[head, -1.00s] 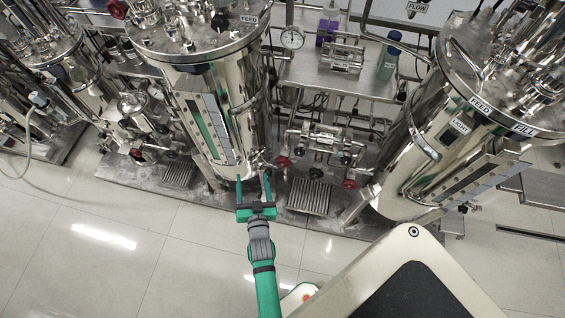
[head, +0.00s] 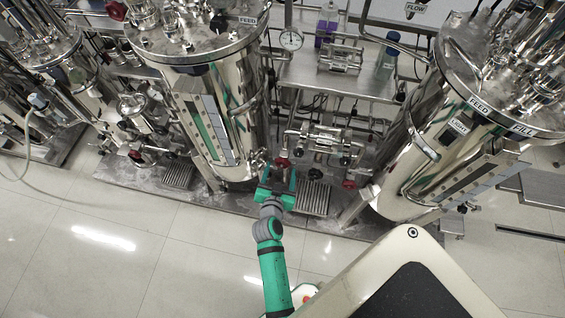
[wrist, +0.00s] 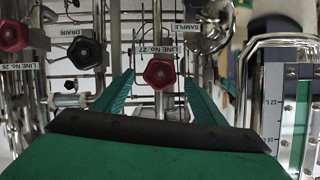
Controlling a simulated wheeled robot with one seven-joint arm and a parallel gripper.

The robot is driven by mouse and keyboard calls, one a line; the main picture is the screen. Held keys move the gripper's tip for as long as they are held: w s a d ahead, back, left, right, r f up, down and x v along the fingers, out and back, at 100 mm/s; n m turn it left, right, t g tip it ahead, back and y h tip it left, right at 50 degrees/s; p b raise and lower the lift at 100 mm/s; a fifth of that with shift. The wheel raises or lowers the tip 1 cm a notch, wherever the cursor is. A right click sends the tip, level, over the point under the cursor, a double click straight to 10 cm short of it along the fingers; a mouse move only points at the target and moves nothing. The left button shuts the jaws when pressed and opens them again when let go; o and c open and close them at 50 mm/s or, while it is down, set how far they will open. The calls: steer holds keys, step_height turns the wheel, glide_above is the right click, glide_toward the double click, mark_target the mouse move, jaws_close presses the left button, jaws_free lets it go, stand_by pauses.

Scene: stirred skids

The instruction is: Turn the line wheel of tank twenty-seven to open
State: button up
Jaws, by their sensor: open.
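The red line wheel (wrist: 159,74) shows in the middle of the wrist view, just below a label reading LINE No. 27 (wrist: 157,50). My gripper (wrist: 160,84) is open, with one green finger on each side of the wheel in this view. The wheel looks level with or just beyond the fingertips; I cannot tell whether they touch it. In the head view my gripper (head: 278,173) is low at the front of the skid, right of the middle tank (head: 180,110), with a red wheel (head: 281,162) at its tips.
A black knob (wrist: 86,52) under a DRAIN label and another red knob (wrist: 13,36) lie left of the wheel. A LINE No. 26 label (wrist: 22,66) is below that red knob. A SAMPLE label (wrist: 188,27) is upper right. Clear floor (head: 130,240) lies in front.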

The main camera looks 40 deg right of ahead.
mark_target(282, 165)
steer(key=shift+x, duration=2.6)
steer(key=shift+c, duration=0.6)
steer(key=shift+a, duration=0.1)
steer(key=c, duration=0.9)
